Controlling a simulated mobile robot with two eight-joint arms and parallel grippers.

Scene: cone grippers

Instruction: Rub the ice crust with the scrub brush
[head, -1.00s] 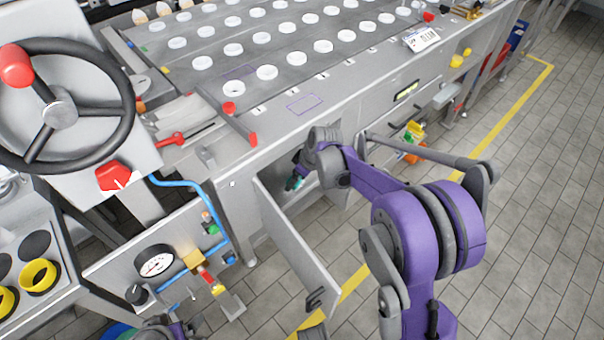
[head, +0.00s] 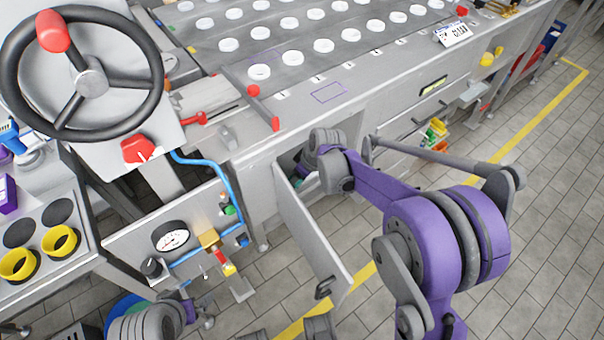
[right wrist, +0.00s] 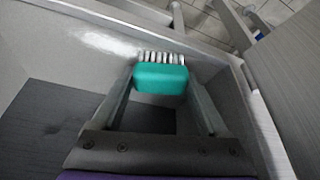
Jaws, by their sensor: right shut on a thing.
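The scrub brush (right wrist: 161,79) has a teal block and white bristles pointing away from me. My right gripper (right wrist: 160,92) is shut on it, one finger on each side. In the right wrist view a whitish, glossy patch that looks like the ice crust (right wrist: 95,41) lies on the grey compartment wall. The bristles are close to its right end; I cannot tell if they touch. In the head view my right wrist (head: 328,150) reaches into the open cabinet, and the fingers are mostly hidden. Part of my left arm (head: 150,325) shows at the bottom edge; its jaws are unclear.
The cabinet door (head: 310,232) hangs open below the bench, left of my right forearm. A gauge panel (head: 172,237) with blue hose stands left of it. A dark panel (right wrist: 50,125) lies inside the compartment. The tiled floor at right is clear.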

